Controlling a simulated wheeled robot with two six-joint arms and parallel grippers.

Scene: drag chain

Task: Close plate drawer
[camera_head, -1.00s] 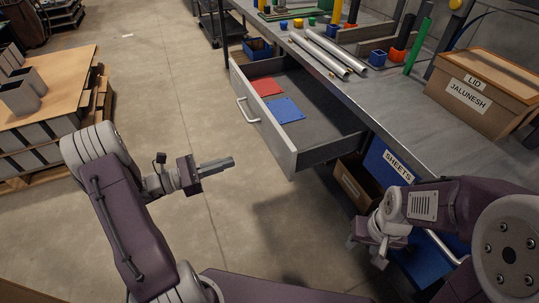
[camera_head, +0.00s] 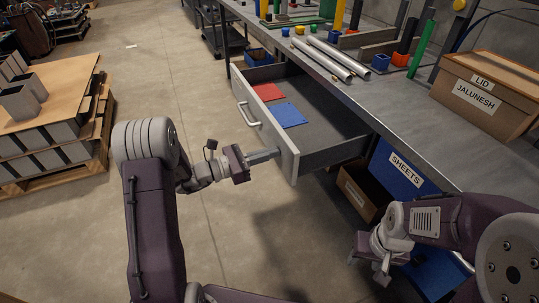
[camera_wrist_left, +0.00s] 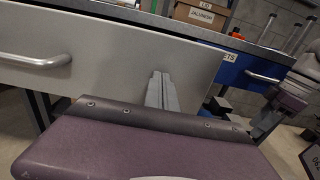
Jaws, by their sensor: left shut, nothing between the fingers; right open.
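The grey plate drawer (camera_head: 265,128) stands open under the workbench, with a red plate (camera_head: 267,91) and a blue plate (camera_head: 289,115) lying inside. Its bar handle (camera_head: 248,114) is on the front panel. My left gripper (camera_head: 276,154) is shut and empty, its fingertips at the near end of the drawer front. In the left wrist view the fingers (camera_wrist_left: 161,92) point at the drawer's front panel (camera_wrist_left: 110,62), to the right of the handle (camera_wrist_left: 36,60). Whether they touch it I cannot tell. My right gripper (camera_head: 368,263) is open, low by the blue sheets drawer.
The blue drawer labelled SHEETS (camera_head: 403,170) and an open brown box (camera_head: 359,190) are at right below the bench. The workbench top (camera_head: 405,105) carries metal tubes (camera_head: 335,58) and a cardboard box (camera_head: 489,92). A loaded pallet (camera_head: 50,125) stands at left. Floor between is clear.

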